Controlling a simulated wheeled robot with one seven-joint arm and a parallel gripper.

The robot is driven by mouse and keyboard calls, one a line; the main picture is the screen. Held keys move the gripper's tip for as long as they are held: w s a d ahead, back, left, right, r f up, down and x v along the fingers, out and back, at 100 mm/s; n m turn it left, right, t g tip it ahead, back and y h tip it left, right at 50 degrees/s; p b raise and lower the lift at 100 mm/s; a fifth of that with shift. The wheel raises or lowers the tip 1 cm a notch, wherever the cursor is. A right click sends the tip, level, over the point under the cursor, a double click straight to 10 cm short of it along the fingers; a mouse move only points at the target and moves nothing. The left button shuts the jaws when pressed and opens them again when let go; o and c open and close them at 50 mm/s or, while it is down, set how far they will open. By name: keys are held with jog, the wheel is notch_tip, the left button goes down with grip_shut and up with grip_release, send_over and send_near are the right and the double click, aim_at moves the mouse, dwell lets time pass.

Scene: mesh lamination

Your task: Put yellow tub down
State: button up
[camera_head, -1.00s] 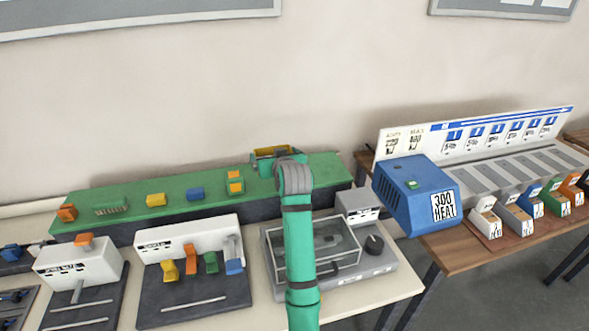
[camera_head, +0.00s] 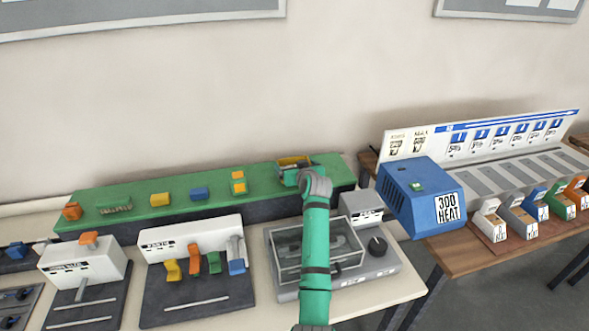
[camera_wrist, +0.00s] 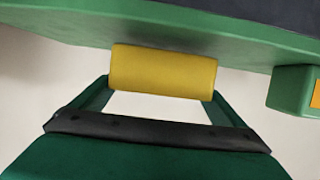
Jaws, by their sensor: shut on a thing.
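The yellow tub (camera_wrist: 163,72) is between the two green fingers of my gripper (camera_wrist: 160,100) in the wrist view. My gripper is shut on it. In the head view only a little yellow of the tub (camera_head: 292,161) shows inside the gripper (camera_head: 293,168). They are at the right part of the long green shelf (camera_head: 170,206). In the wrist view the tub overlaps the green shelf's edge (camera_wrist: 75,45). I cannot tell whether it touches the shelf or hangs just above it.
A clear-lidded grey machine (camera_head: 350,270) stands in front. A blue heater box (camera_head: 405,200) is to the right.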

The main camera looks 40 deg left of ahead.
jog(key=shift+a+f, duration=0.1)
jog(key=shift+f, duration=0.5)
jog(key=shift+f, duration=0.1)
jog(key=o, duration=0.8)
jog(key=v, duration=1.2)
